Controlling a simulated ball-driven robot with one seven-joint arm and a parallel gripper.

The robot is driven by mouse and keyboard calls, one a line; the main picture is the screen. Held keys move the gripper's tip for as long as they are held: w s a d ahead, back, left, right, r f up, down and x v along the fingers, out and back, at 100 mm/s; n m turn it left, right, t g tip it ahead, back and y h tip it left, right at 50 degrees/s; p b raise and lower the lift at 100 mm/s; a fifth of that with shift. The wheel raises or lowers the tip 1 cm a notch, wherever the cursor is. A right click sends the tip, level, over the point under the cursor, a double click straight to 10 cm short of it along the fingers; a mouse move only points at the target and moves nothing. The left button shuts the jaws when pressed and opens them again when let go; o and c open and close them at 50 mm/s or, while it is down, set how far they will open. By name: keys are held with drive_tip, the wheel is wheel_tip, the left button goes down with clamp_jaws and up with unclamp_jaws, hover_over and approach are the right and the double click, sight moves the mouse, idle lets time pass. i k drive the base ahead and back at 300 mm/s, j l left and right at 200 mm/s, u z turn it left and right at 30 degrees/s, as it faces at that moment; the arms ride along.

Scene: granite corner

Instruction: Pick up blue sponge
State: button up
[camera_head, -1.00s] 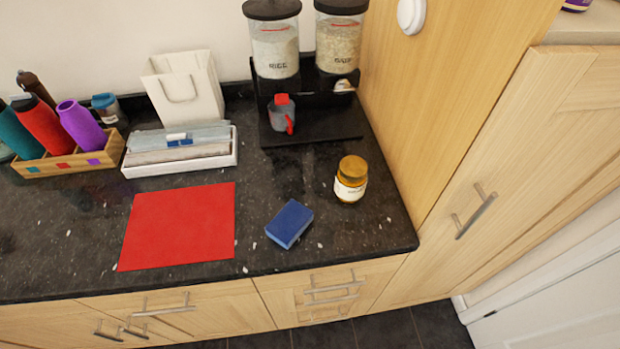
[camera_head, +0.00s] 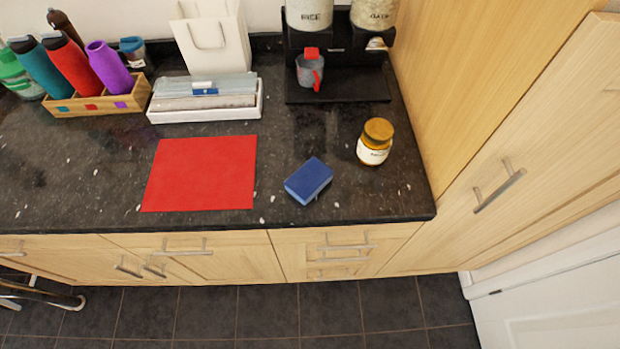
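The blue sponge (camera_head: 308,181) lies flat on the black speckled counter (camera_head: 290,140), close to its front edge. It sits between a red mat (camera_head: 200,173) on its left and a yellow-lidded jar (camera_head: 375,142) on its right, touching neither. Nothing covers the sponge. My gripper is not in the view.
A dispenser stand with a cup (camera_head: 309,70) is at the back right, beside a tall wooden cabinet (camera_head: 475,80). A white tray of packets (camera_head: 205,113), a white bag (camera_head: 212,40) and a wooden bottle box (camera_head: 95,103) stand behind the mat. Dark tiled floor (camera_head: 270,315) lies in front.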

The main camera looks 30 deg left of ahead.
sight(306, 182)
drive_tip(key=k+j, duration=0.1)
drive_tip(key=j, duration=0.55)
drive_tip(key=k+j+u, duration=0.1)
drive_tip(key=j, duration=0.55)
drive_tip(key=k+j, duration=0.15)
drive_tip(key=j, duration=0.55)
